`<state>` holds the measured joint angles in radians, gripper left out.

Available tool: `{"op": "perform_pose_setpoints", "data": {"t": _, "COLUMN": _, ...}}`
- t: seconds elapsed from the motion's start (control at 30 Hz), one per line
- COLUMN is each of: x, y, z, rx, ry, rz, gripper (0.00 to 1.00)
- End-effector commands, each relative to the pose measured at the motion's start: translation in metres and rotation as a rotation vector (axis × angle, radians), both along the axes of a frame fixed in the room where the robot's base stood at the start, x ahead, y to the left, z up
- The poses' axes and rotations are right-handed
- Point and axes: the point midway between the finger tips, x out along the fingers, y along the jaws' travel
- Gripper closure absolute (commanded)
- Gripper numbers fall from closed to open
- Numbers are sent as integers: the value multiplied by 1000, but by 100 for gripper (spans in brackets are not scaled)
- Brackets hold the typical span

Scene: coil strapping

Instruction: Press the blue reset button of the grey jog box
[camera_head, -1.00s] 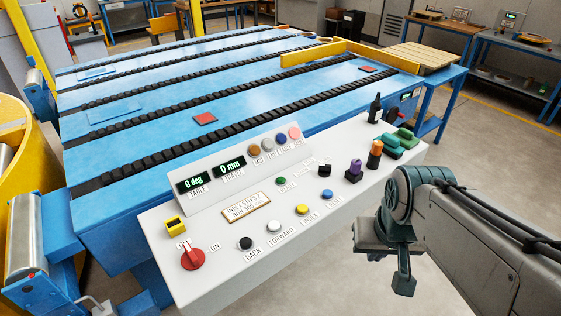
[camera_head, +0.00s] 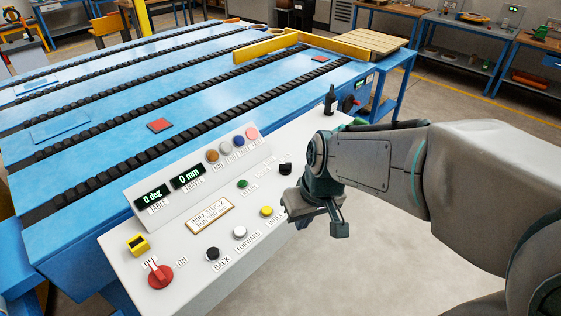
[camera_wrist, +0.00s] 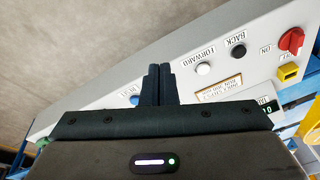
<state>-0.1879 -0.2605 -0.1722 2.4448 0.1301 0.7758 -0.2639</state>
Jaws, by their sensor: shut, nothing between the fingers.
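The grey jog box (camera_head: 292,143) is the long sloping console in front of the blue table, with a row of coloured buttons. In the wrist view, part of the blue button (camera_wrist: 135,99) shows just left of my gripper's fingers. In the head view my gripper and wrist cover the spot where it sits. My gripper (camera_head: 340,229) is shut and empty, over the console's front edge, right of the yellow button (camera_head: 267,211). Its closed fingertips also show in the wrist view (camera_wrist: 158,68). I see no contact with the blue button.
A white button (camera_head: 240,232), a black button (camera_head: 212,253) and a red rotary switch (camera_head: 160,275) lie to the left along the front. A green button (camera_head: 243,183) and a black knob (camera_head: 285,168) sit behind.

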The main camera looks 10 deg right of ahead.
Motion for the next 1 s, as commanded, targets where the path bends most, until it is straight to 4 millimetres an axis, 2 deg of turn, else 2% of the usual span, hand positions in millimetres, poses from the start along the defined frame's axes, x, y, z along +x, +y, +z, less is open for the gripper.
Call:
{"op": "perform_pose_setpoints", "data": {"t": 0.07, "x": 18, "y": 8, "z": -3, "rx": 11, "ry": 24, "rz": 75, "gripper": 100}}
{"op": "perform_pose_setpoints", "data": {"t": 0.3, "x": 65, "y": 19, "z": -36, "rx": -38, "ry": 39, "rz": 282, "gripper": 100}}
{"op": "perform_pose_setpoints", "data": {"t": 0.5, "x": 98, "y": 15, "z": -64, "rx": -183, "ry": 35, "rz": 462, "gripper": 100}}
{"op": "perform_pose_setpoints", "data": {"t": 0.63, "x": 120, "y": 6, "z": -75, "rx": -324, "ry": 27, "rz": 593, "gripper": 100}}
{"op": "perform_pose_setpoints", "data": {"t": 0.8, "x": 151, "y": -8, "z": -75, "rx": -559, "ry": 16, "rz": 787, "gripper": 100}}
{"op": "perform_pose_setpoints", "data": {"t": 1.0, "x": 189, "y": -17, "z": -52, "rx": -853, "ry": 3, "rz": 1006, "gripper": 100}}
